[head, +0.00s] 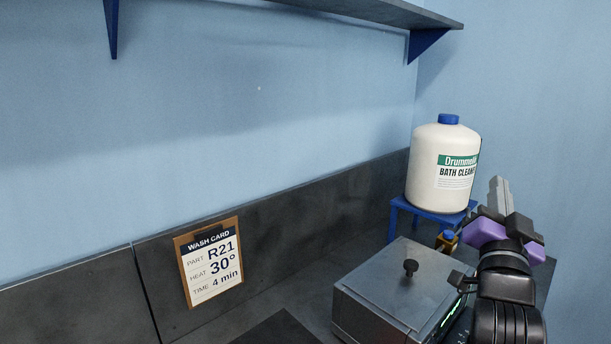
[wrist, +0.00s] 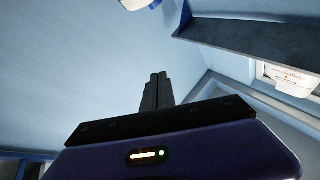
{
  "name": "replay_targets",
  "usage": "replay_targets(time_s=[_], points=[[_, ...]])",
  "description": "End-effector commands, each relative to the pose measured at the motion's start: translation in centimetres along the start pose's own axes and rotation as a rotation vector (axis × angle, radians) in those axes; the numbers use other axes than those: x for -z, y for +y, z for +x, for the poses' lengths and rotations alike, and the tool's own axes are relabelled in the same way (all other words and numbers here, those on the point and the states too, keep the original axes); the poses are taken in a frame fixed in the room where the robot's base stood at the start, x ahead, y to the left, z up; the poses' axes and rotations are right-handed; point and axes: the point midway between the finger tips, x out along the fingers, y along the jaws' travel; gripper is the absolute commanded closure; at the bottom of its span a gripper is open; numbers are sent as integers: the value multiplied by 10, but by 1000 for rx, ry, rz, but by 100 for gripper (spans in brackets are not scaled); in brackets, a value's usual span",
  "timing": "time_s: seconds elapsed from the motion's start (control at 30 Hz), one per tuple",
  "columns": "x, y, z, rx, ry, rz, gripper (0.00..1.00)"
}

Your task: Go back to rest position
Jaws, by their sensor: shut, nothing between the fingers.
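My gripper (head: 499,186) is at the right of the head view, raised with its fingers pointing up. Its two grey fingers are together, with nothing between them. The gripper shows in the wrist view (wrist: 157,78) with its fingers closed against a plain blue wall. It stands in the air in front of the right wall, to the right of the white bottle (head: 441,170) in the picture. My arm hides part of the right side of the metal bath (head: 385,290).
The bath's lid with a black knob is on. The bottle stands on a small blue stand (head: 398,204), a small yellowish container (head: 446,241) below it. A wash card (head: 211,262) leans at the back: R21, 30°, 4 min. A shelf (head: 385,10) is overhead.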

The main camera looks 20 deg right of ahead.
Motion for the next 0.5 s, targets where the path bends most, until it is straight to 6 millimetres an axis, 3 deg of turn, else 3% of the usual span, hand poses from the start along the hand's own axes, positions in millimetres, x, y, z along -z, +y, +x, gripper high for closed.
replay_targets(time_s=[0.23,0.5], points=[[-34,-48,-79,322,-6,-253,100],[-73,-62,-189,590,-67,-385,100]])
